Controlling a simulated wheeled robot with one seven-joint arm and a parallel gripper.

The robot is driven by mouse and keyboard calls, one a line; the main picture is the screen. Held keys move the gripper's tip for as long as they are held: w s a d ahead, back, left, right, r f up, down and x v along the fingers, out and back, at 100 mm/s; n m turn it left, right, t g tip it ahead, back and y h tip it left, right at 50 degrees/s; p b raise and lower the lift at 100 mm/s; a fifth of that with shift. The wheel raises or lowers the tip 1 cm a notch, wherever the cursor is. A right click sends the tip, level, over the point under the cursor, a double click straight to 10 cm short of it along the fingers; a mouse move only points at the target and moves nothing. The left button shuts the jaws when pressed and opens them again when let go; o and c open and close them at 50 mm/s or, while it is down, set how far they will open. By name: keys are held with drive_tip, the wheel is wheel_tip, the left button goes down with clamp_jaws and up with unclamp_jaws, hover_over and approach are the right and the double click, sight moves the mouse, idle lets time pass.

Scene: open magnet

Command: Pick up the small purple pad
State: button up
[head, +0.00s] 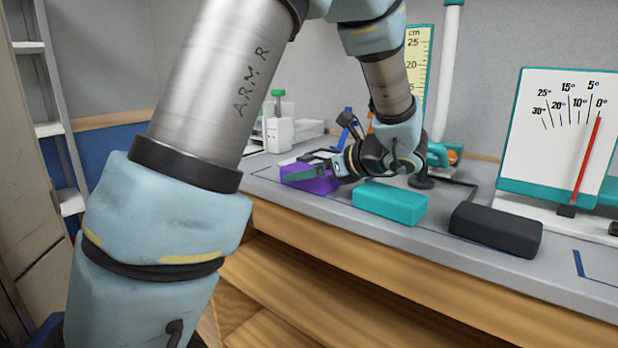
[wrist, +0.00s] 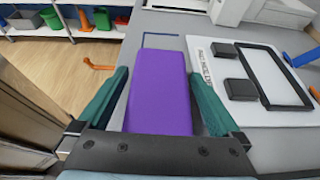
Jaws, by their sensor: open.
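The purple pad (head: 309,179) is a rounded block lying near the front left edge of the grey bench in the head view. It also shows in the wrist view (wrist: 159,90), filling the middle of the picture. My gripper (head: 318,170) is at the pad, and its jaws are open. In the wrist view the teal fingers of my gripper (wrist: 158,95) lie one on each side of the pad, with a narrow gap visible on the right. I cannot tell whether the left finger touches it. The near end of the pad is hidden behind the gripper body.
A teal block (head: 390,203) and a black block (head: 496,229) lie to the right along the bench's front edge. An angle-scale board (head: 557,135) stands at the right. A white panel with a black frame (wrist: 247,80) lies right of the pad.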

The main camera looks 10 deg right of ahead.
drive_tip(key=c, duration=1.2)
